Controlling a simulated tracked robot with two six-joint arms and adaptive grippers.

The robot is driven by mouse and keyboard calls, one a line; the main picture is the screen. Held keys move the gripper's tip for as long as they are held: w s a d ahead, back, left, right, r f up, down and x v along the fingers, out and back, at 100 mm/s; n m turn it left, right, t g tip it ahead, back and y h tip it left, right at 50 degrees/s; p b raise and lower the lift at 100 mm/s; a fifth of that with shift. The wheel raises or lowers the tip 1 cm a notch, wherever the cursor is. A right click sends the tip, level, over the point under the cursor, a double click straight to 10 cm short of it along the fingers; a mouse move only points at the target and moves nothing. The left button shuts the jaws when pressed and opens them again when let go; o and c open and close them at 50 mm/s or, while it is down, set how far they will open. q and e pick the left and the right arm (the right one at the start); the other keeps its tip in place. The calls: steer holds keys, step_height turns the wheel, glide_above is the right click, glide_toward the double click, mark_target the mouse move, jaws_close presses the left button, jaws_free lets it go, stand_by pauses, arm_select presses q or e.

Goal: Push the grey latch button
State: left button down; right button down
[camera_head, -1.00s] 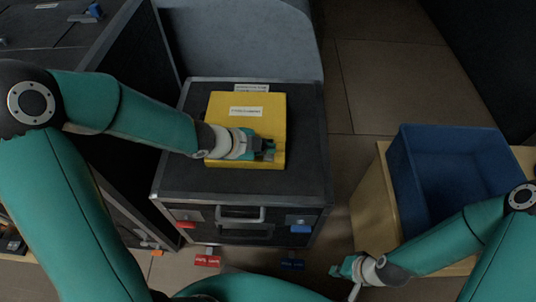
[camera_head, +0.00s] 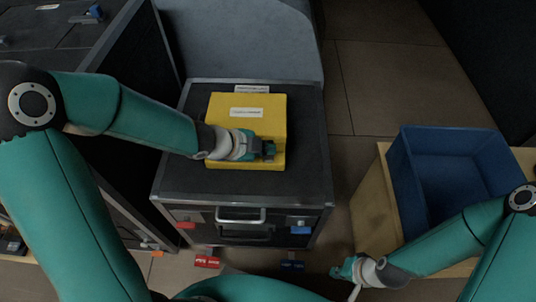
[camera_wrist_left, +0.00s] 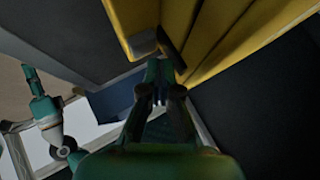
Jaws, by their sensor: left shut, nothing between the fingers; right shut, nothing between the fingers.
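A yellow case (camera_head: 228,105) with a white label lies on a black flight case with metal edges. My left gripper (camera_head: 269,150) is shut and empty over the near right part of the yellow case. In the left wrist view, a small grey block that looks like the latch button (camera_wrist_left: 142,43) sits on the yellow case's wall, beside a dark bar (camera_wrist_left: 171,48). The left fingertips (camera_wrist_left: 160,68) are just short of the button and bar; contact is not clear. In the head view my gripper hides the button. My right gripper (camera_head: 345,270) is shut and empty, low at the right.
The black flight case (camera_head: 300,185) has a front handle and red and blue latches. A blue bin (camera_head: 398,180) stands on a wooden surface (camera_head: 372,215) at the right. Another dark case (camera_head: 115,90) stands at the left. Floor is clear between flight case and bin.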

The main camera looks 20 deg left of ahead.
mark_target(267, 157)
arm_select(q)
steer(key=shift+f, duration=0.15)
steer(key=shift+f+b, duration=0.25)
steer(key=shift+b, duration=0.1)
steer(key=shift+f+b, duration=0.6)
stand_by(0.6)
steer(key=shift+r, duration=0.1)
stand_by(0.4)
steer(key=shift+r+p, duration=0.9)
steer(key=shift+p, duration=0.15)
step_height(267, 157, up, 5)
steer(key=p, duration=0.5)
steer(key=shift+r, duration=0.1)
